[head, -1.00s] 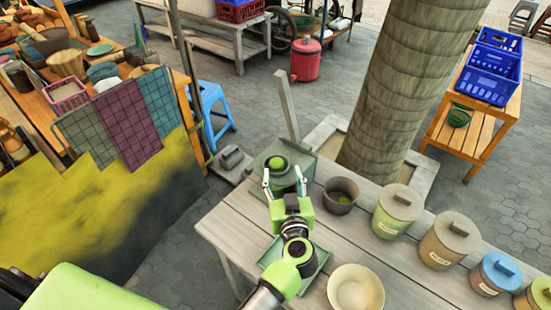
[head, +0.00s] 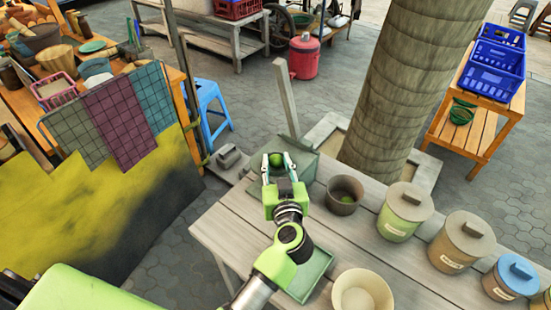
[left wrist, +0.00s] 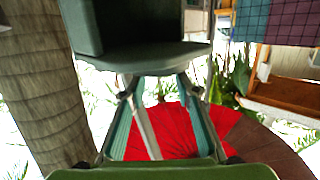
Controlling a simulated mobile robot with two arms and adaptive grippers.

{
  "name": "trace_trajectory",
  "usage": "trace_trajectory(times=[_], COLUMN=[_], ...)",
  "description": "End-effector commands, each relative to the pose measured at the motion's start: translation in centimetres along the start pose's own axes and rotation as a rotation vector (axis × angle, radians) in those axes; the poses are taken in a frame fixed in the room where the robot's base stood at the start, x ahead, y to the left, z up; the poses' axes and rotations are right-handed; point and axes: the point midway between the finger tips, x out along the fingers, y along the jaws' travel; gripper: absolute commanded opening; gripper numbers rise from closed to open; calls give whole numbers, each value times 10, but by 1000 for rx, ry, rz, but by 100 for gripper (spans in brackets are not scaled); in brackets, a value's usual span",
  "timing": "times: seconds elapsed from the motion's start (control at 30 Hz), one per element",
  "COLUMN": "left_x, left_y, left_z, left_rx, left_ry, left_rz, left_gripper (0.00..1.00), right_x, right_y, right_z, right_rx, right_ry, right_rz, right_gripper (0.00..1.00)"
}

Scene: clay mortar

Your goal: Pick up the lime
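In the left wrist view the open fingers (left wrist: 158,92) point at a dark green boxy object with a rounded plate (left wrist: 150,58). The lime is not visible there. My right gripper is not in view.
A dark clay mortar (head: 344,190) with something green inside stands right of the gripper. Lidded pots (head: 405,212) line the table's right side, and a cream bowl (head: 362,294) is near the front. A green tray (head: 312,275) lies under my left arm. A post (head: 286,95) rises behind.

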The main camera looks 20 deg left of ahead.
Motion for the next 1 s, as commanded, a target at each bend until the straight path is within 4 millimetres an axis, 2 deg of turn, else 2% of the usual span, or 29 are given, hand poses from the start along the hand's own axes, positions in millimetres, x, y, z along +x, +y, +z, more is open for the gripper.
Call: trace_trajectory(times=[0.13, 0.37, 0.47, 0.6, 0.67, 0.87, 1.0], left_x=[0, -1, -2, -5, -17, -62, -98], left_y=[0, 0, 0, 0, -3, -15, -26], left_z=[1, -4, -12, -35, -43, -85, -91], left_rx=[0, -1, -3, -5, -4, -6, -2], left_ry=[-1, -1, 0, 2, -1, 0, -3], left_rz=[0, 0, 0, -1, -1, 0, 1], left_gripper=[5, 5, 5, 5, 5, 5, 5], right_x=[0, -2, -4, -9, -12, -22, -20], right_y=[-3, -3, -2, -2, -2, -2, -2], right_z=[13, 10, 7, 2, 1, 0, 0], right_rx=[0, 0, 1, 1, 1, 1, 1], right_ry=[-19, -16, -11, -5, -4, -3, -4], right_rz=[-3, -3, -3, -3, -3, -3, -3], right_gripper=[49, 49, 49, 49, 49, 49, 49])
